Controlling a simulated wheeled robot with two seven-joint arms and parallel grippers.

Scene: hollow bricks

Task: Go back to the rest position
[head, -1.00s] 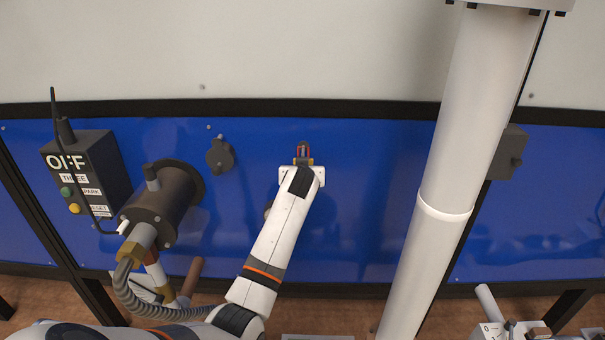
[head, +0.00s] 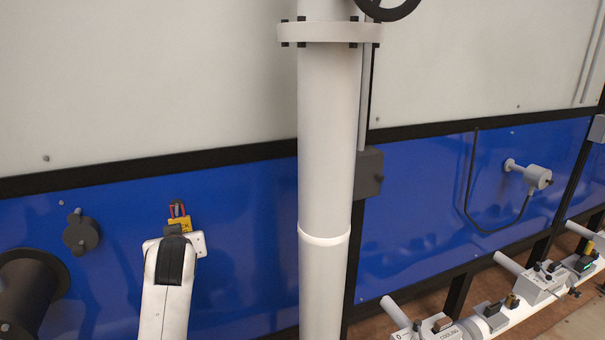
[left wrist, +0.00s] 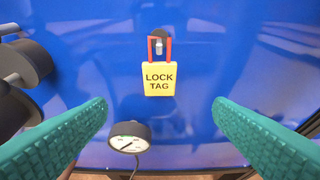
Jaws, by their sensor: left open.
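A yellow tag reading LOCK TAG (left wrist: 160,78), with a red shackle, hangs from a dark fitting on the blue panel. It also shows in the head view (head: 180,224), just above the end of my left arm, which hides its lower part. My left gripper (left wrist: 160,102) is open, with its two green fingers spread wide apart. The tag is framed between and beyond the fingertips, and neither finger touches it. In the head view my left gripper's body (head: 192,246) shows, but its fingers are hidden. My right gripper is not in view.
A thick white vertical pipe (head: 326,170) stands right of my left arm. A dark cylinder (head: 28,295) sticks out at the lower left. A round gauge (left wrist: 130,138) shows below the tag. Pipes with fittings (head: 495,318) run along the lower right.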

